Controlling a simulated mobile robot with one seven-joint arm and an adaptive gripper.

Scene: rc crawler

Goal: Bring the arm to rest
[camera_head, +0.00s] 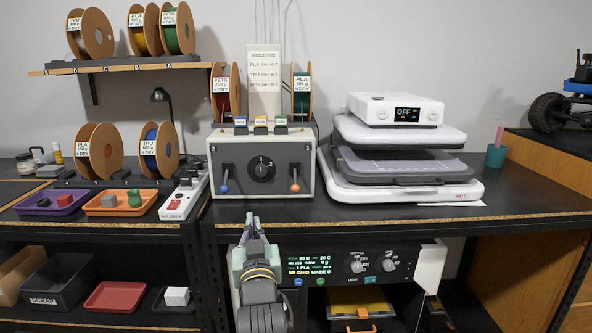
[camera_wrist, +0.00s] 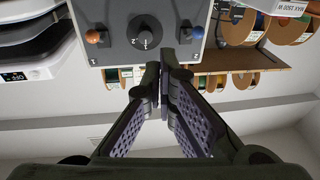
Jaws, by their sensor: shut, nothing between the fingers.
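My gripper (camera_wrist: 162,78) shows in the wrist view with its two dark fingers together and nothing between them. In the head view my arm rises from the bottom edge in front of the bench, with the gripper end (camera_head: 250,226) just below and before the grey control box. The control box (camera_head: 218,167) has a central dial, a blue-knobbed lever and an orange-knobbed lever. It also shows upside down in the wrist view (camera_wrist: 118,45), beyond the fingertips. I cannot tell the exact gap between fingertips and box.
A white press-like machine (camera_head: 455,191) stands right of the box, its display reading OFF. A red-switch power strip (camera_head: 182,198), orange tray (camera_head: 121,210) and purple tray (camera_head: 52,209) lie left. Filament spools (camera_head: 104,152) stand on the shelves. A lit panel (camera_head: 340,265) is under the bench.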

